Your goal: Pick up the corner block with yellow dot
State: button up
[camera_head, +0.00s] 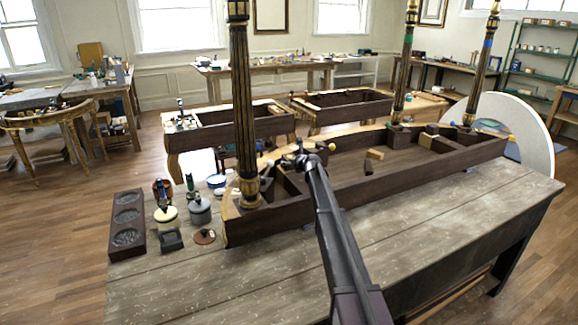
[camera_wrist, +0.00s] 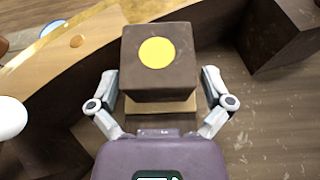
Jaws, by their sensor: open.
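The dark brown corner block with the yellow dot (camera_wrist: 160,83) fills the upper middle of the wrist view, with its dot facing the camera. A lighter tan wooden strip shows just below its near face. My gripper (camera_wrist: 159,75) is open, with one finger on each side of the block. A gap shows between each finger and the block, so it is not gripped. In the head view my gripper (camera_head: 303,160) is over the near left end of the dark wooden console frame (camera_head: 420,180). I cannot make out the dotted block there.
Tall gilt columns (camera_head: 243,100) rise from the frame close to my arm. Another dark block (camera_wrist: 283,32) stands right of the fingers. Jars (camera_head: 199,209) and a dark tray (camera_head: 127,222) stand left on the workbench (camera_head: 230,285). The bench's front is clear.

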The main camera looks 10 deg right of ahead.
jog(key=shift+w+a+f, duration=0.1)
jog(key=shift+w, duration=0.15)
jog(key=shift+c, duration=0.2)
jog(key=c, duration=1)
